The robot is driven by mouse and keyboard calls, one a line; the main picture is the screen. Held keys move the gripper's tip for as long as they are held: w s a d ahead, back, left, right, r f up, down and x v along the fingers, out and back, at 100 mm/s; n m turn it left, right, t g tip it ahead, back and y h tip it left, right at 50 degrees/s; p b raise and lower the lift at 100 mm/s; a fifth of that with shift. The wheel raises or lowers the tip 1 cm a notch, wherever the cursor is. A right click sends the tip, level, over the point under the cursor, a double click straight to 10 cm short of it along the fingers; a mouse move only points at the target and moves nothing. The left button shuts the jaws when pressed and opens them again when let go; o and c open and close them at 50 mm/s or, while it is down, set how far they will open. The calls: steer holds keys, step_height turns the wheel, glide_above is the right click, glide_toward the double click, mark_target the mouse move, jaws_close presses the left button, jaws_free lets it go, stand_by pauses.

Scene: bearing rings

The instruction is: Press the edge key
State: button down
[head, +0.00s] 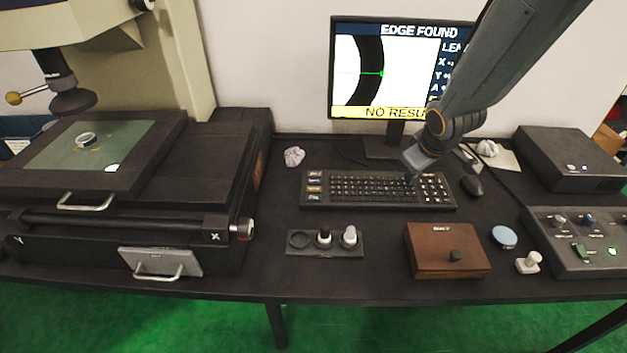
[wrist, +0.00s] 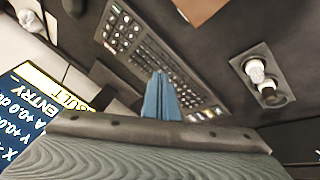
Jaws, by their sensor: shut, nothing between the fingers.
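The black keyboard (head: 375,188) lies on the dark desk below the monitor (head: 333,70). At its left end is a column of wider labelled keys (head: 314,182), one of them yellowish; their lettering is too small to read surely. These wide keys also show at the lower right end of the keyboard in the wrist view (wrist: 206,114). My gripper (head: 409,176) is shut and empty, over the right part of the keyboard near the number pad. Its blue fingers (wrist: 161,76) point at the keyboard; I cannot tell whether they touch. The monitor reads "EDGE FOUND", with a yellow "NO RESU..." bar.
A measuring stage (head: 225,170) stands left, holding a small ring (head: 86,140). In front of the keyboard lie a holder with knobs (head: 325,250) and a brown box (head: 447,262). A mouse (head: 472,186) and a control panel (head: 580,262) are right.

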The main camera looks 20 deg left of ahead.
steer(key=w+a+n+t+y+p, duration=0.1)
steer(key=w+a+n+y+p, duration=0.2)
steer(key=a, duration=0.8)
steer(key=n+y+p, duration=0.3)
steer(key=n+y, duration=0.1)
steer(key=n, duration=0.3)
glide_above(317, 191)
steer(key=shift+f+g, duration=0.4)
steer(key=shift+f, duration=0.45)
steer(key=shift+f, duration=0.15)
step_height(317, 191, down, 8)
steer(key=b, duration=0.6)
steer(key=shift+f, duration=0.25)
steer(key=shift+f, duration=0.1)
steer(key=shift+f+b, duration=0.35)
steer(key=shift+b, duration=0.15)
